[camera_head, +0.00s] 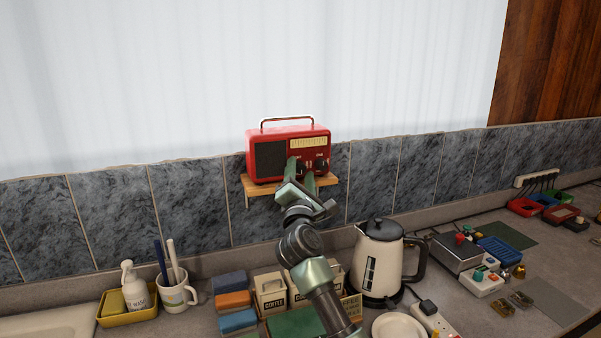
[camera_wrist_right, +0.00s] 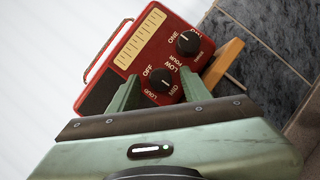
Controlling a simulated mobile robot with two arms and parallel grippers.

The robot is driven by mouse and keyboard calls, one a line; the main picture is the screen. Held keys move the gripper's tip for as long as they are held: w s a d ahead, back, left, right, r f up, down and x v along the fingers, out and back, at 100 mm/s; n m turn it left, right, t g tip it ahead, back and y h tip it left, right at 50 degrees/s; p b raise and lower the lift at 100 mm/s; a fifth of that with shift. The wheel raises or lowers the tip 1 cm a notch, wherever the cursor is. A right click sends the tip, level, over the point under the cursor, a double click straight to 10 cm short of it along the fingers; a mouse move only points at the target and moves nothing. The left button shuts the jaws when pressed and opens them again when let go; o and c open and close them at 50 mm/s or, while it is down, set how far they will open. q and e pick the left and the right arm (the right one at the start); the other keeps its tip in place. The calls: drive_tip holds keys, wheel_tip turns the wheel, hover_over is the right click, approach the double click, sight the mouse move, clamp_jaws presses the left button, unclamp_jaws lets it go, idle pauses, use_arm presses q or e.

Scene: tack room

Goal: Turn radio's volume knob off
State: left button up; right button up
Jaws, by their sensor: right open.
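The red radio (camera_head: 283,151) stands on a small wooden shelf, with a dark speaker grille, a cream dial and two black knobs. In the right wrist view, the volume knob (camera_wrist_right: 160,79) has OFF, LOW, MID and LOUD around it. Its pointer mark is too small to read surely. The tune knob (camera_wrist_right: 188,43) is above it, to the right. My right gripper (camera_head: 301,171) is in front of the radio. In the wrist view its open fingers (camera_wrist_right: 160,92) are on either side of the volume knob; contact cannot be told. My left gripper is not in view.
The wooden shelf (camera_head: 257,188) is on the grey tiled wall. Below, the counter holds a kettle (camera_head: 380,262), a mug (camera_head: 175,294), a yellow tray (camera_head: 128,317), sponges (camera_head: 233,300) and wooden canisters (camera_head: 270,292). Electrical parts lie at the right.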

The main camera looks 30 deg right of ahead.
clamp_jaws()
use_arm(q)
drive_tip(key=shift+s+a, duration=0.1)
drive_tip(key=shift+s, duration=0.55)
